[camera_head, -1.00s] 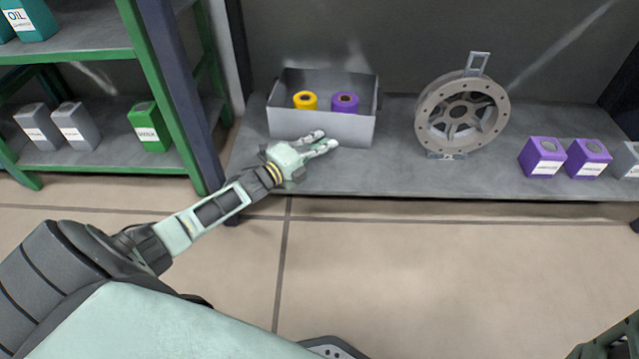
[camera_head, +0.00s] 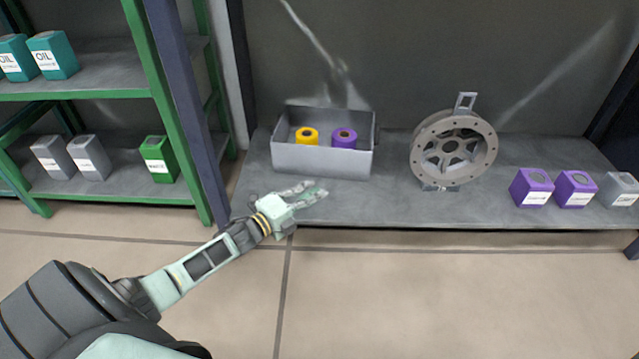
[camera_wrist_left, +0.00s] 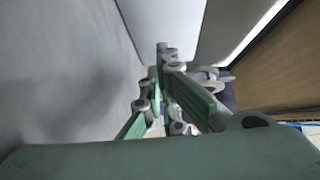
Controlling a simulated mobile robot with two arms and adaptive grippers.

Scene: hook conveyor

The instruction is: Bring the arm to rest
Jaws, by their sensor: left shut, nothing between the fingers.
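My left arm comes in from the lower left in the head view. Its gripper (camera_head: 308,192) is over the front part of the grey shelf, just in front of the grey bin. Its fingers look blurred there. In the left wrist view the gripper (camera_wrist_left: 170,80) shows its green and grey fingers close together, shut with nothing held. My right gripper is not in view.
The grey bin (camera_head: 318,160) holds a yellow roll (camera_head: 307,136) and a purple roll (camera_head: 344,138). A grey wheel (camera_head: 453,150) stands right of it on the shelf (camera_head: 390,210). Purple boxes (camera_head: 532,187) stand further right. A green rack (camera_head: 150,60) is at left. The floor in front is clear.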

